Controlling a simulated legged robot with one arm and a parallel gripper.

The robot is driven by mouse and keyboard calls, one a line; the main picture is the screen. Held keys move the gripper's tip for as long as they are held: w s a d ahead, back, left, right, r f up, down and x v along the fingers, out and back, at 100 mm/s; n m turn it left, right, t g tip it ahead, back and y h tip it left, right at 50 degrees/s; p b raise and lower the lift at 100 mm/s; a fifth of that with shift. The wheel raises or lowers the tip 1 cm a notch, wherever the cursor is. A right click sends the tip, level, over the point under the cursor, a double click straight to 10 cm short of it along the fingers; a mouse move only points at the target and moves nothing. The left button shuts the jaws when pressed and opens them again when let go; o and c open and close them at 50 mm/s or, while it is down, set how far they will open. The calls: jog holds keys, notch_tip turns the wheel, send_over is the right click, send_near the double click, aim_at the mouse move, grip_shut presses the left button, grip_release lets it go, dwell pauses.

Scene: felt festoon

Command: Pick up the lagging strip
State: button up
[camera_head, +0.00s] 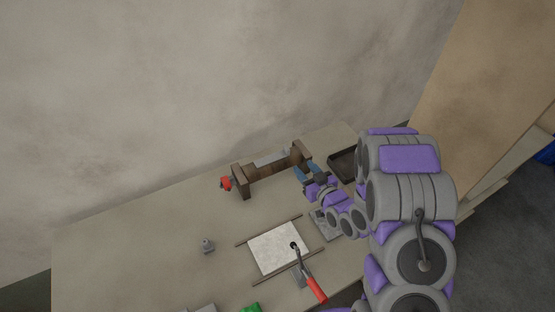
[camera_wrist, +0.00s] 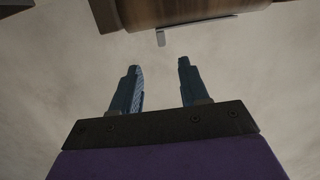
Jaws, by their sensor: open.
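A pale grey strip (camera_head: 271,158), which I take to be the lagging strip, lies along the top of a brown wooden stand (camera_head: 243,191) at the back of the table. My gripper (camera_head: 306,170) is at the right end of this stand, with blue fingers apart. In the wrist view the open, empty fingers (camera_wrist: 158,78) point toward a brown rounded wooden piece (camera_wrist: 190,10). A small light grey tab (camera_wrist: 161,38) hangs below that wood, beyond the fingertips; I cannot tell if it is part of the strip. Contact is not visible.
A red part (camera_head: 226,183) sits at the stand's left end. A dark tray (camera_head: 343,165) is to the right. A white sheet (camera_head: 278,248) between rods, a red-handled clamp (camera_head: 315,288) and a small grey fitting (camera_head: 208,245) are nearer. The table's left side is clear.

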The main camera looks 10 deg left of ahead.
aim_at(284, 153)
jog(key=b+x, duration=0.3)
jog(key=x, duration=0.1)
jog(key=b+x, duration=0.3)
jog(key=x, duration=0.2)
jog(key=shift+w+a+r, duration=0.15)
jog(key=shift+w+r, duration=0.05)
jog(key=b+x, duration=0.2)
jog(key=x, duration=0.3)
jog(key=shift+s+a+r, duration=0.1)
jog(key=shift+a, duration=0.1)
grip_shut()
